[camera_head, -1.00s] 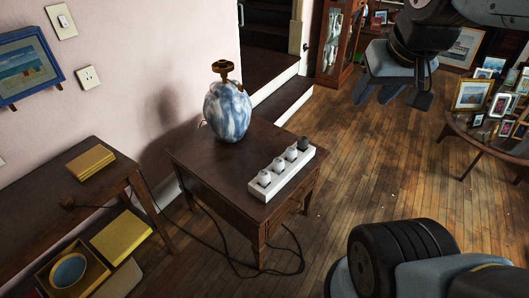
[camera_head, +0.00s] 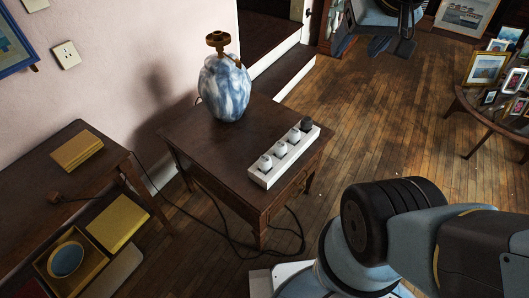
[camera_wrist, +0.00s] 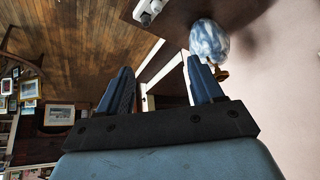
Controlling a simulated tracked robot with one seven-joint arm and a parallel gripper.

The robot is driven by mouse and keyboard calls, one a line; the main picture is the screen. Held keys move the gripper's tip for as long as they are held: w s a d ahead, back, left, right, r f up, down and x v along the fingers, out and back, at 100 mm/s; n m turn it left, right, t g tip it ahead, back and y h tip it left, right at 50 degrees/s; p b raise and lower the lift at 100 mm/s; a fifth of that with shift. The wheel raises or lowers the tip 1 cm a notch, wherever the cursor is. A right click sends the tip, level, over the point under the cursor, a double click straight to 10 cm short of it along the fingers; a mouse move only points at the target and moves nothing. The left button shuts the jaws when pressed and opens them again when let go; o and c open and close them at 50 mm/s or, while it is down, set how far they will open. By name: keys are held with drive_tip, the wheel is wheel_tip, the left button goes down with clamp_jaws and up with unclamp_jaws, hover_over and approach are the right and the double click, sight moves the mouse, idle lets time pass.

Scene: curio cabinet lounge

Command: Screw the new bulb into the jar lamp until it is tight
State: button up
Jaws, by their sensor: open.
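The jar lamp (camera_head: 225,88) is a blue-and-white jar with a brass socket (camera_head: 218,40) on top, standing at the back of a dark wooden side table (camera_head: 190,125). No bulb shows in the socket. A white rack (camera_head: 263,180) at the table's right side holds several small white pieces and one dark piece, possibly bulbs; which is the new bulb I cannot tell. My gripper (camera_head: 390,47) is open and empty, high to the right of the lamp, apart from it. In the wrist view the lamp (camera_wrist: 207,38) appears upside down beyond the right finger of my gripper (camera_wrist: 162,78).
A low console (camera_head: 30,190) at left bears a yellow book (camera_head: 77,151). Cables run on the floor under the side table. A round table (camera_head: 480,125) with several picture frames stands at right. Bare wooden floor (camera_head: 390,110) lies between; steps are behind the lamp.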

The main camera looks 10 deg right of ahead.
drive_tip(key=shift+o, duration=0.5)
drive_tip(key=w+a+t+y, duration=0.1)
drive_tip(key=w+a+y, duration=0.1)
drive_tip(key=w+a, duration=0.6)
drive_tip(key=shift+w+a+f, duration=0.3)
drive_tip(key=shift+w+f, duration=0.05)
drive_tip(key=shift+w, duration=0.9)
drive_tip(key=w+a+f+m+t+y, duration=0.1)
drive_tip(key=w+a+f+m, duration=0.1)
drive_tip(key=w+a+f, duration=0.45)
drive_tip(key=w+a+f+m+t, duration=0.1)
drive_tip(key=w+a+f+m, duration=0.15)
drive_tip(key=w+a, duration=0.6)
drive_tip(key=w+a+f+h, duration=0.2)
drive_tip(key=w+a+f, duration=0.15)
drive_tip(key=f, duration=0.45)
drive_tip(key=m+h, duration=0.3)
drive_tip(key=h, duration=1.2)
approach(259, 165)
drive_tip(key=shift+g, duration=0.3)
drive_tip(key=x, duration=1.2)
drive_tip(key=shift+w+d, duration=0.25)
drive_tip(key=c, duration=0.7)
